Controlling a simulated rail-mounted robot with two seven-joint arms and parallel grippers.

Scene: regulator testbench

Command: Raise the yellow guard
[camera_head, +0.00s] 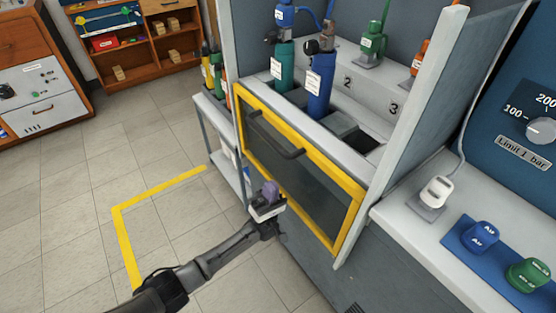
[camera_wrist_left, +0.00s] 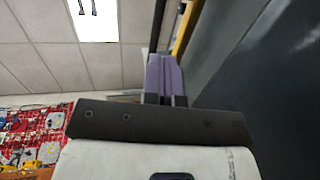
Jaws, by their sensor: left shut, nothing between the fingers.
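The yellow guard (camera_head: 315,195) is a dark see-through panel in a yellow frame across the front of the bench. Its top edge lies along the bench's front lip, below the cylinders. A dark bar handle (camera_head: 290,154) crosses its upper part. My left gripper (camera_head: 270,187), with purple fingers, is shut and empty, in front of the guard's lower left part, below the handle. Whether it touches the frame I cannot tell. In the left wrist view the shut fingers (camera_wrist_left: 166,80) point up, with a yellow edge (camera_wrist_left: 186,28) just beyond them. My right gripper is out of view.
Teal (camera_head: 283,66) and blue (camera_head: 320,84) cylinders stand in the bench behind the guard. A grey side panel (camera_head: 425,90) bounds it at right. A small side rack (camera_head: 226,150) stands at left. The tiled floor (camera_head: 70,190) at left is open, with a yellow line.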

